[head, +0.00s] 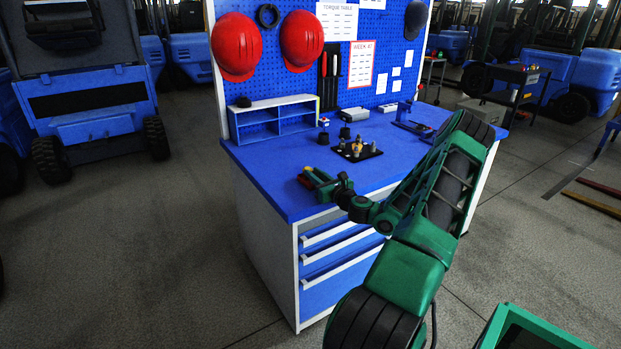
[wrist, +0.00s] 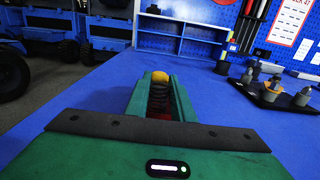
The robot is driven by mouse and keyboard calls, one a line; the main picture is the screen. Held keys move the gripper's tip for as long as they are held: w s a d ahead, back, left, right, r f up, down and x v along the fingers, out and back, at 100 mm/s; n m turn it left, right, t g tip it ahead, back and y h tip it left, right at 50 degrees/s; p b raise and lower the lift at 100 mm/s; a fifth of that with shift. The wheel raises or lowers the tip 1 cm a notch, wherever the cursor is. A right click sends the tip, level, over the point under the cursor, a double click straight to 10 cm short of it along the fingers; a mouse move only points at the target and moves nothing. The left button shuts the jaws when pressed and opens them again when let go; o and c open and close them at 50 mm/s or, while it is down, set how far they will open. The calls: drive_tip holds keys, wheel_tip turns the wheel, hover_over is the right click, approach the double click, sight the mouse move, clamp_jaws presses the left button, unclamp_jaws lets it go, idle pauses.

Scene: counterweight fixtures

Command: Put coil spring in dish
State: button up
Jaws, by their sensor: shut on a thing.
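My gripper (head: 316,184) is over the left front part of the blue workbench. In the wrist view its green jaws (wrist: 159,100) are closed around a dark coil spring (wrist: 158,92). Red shows at the spring's lower end and a yellow rounded piece at its far end; I cannot tell whether these belong to it. The jaws hide its sides.
A blue-grey open shelf (head: 275,118) stands at the back left of the bench (head: 262,165). A pegboard with red helmets (head: 236,46) rises behind. The bench's left part is clear.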

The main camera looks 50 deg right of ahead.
drive_tip(key=o, duration=1)
drive_tip(key=shift+r, duration=0.1)
drive_tip(key=v, duration=1.2)
drive_tip(key=shift+s, duration=0.1)
